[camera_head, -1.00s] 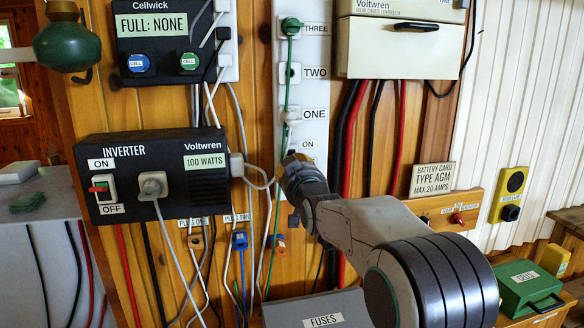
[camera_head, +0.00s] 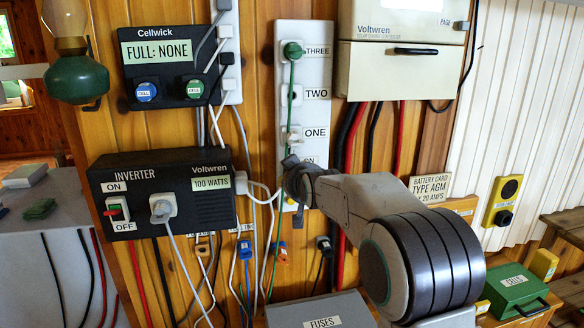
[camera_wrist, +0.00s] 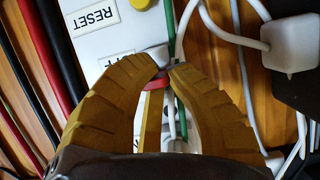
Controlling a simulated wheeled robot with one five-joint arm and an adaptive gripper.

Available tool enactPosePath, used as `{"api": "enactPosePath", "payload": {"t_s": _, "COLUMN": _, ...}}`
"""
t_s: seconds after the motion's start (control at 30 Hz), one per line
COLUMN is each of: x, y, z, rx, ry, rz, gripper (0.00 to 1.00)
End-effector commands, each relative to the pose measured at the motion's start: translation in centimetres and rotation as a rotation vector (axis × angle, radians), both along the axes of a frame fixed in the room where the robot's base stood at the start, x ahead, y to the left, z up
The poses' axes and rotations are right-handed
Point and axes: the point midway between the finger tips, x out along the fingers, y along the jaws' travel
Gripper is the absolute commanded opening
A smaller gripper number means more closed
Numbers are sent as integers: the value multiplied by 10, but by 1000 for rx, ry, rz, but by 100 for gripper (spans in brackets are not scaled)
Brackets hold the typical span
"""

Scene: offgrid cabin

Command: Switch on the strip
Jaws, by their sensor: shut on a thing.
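The strip (camera_head: 312,130) is the tall white outlet strip on the wood wall, with labels THREE, TWO, ONE and ON, a green plug at the top and a white plug at ONE. My gripper (camera_head: 290,168) is in front of its lower part, just under the ON label, which it partly covers. In the wrist view my gripper (camera_wrist: 168,75) has its yellow fingers closed beside the OFF label, with a small red part (camera_wrist: 155,83), apparently the strip's switch, at the fingertips. The switch position is hidden. A green cord runs close by the tips.
The inverter (camera_head: 205,210) with its own switch and plug is left of the strip. The Cellwick charger (camera_head: 165,65) is above it. The charge controller (camera_head: 400,70) is upper right. Loose cords hang around my gripper. The FUSES box (camera_head: 320,305) is below.

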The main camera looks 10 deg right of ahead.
Motion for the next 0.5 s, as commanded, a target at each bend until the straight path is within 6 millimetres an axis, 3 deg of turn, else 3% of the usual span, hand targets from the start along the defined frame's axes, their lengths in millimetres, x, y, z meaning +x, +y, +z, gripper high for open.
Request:
{"api": "enactPosePath", "payload": {"t_s": 0.03, "x": 1, "y": -5, "z": 9, "rx": 0, "ry": 21, "rz": -8, "gripper": 0}}
{"api": "enactPosePath", "payload": {"t_s": 0.5, "x": 0, "y": -5, "z": 5, "rx": 0, "ry": 117, "rz": -8, "gripper": 0}}
